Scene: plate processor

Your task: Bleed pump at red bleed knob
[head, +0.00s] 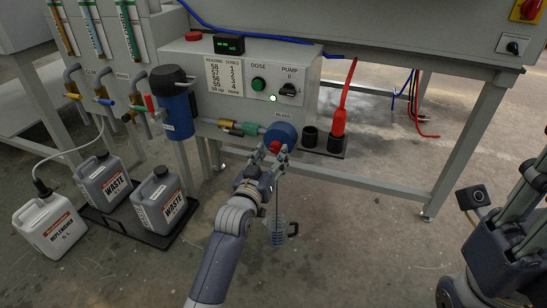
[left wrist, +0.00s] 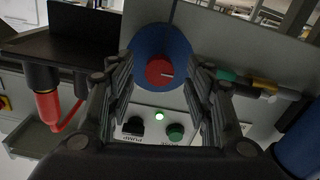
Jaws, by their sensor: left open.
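The red bleed knob (head: 275,146) sits at the front of the round blue pump housing (head: 281,132), under the panel labelled BLEED. In the left wrist view the knob (left wrist: 159,71) shows round, with a pale mark on its right side, against the blue housing (left wrist: 160,40). My left gripper (head: 268,158) is open at the knob. In the left wrist view its fingers (left wrist: 159,74) stand either side of the knob, with visible gaps. My right gripper (head: 536,175) shows only partly at the right edge; its fingers are unclear.
The control box has a green DOSE button (head: 258,84) and a black PUMP switch (head: 288,89). A clear jug (head: 277,233) is below the knob, partly behind my left arm. A blue filter (head: 175,105) stands left.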

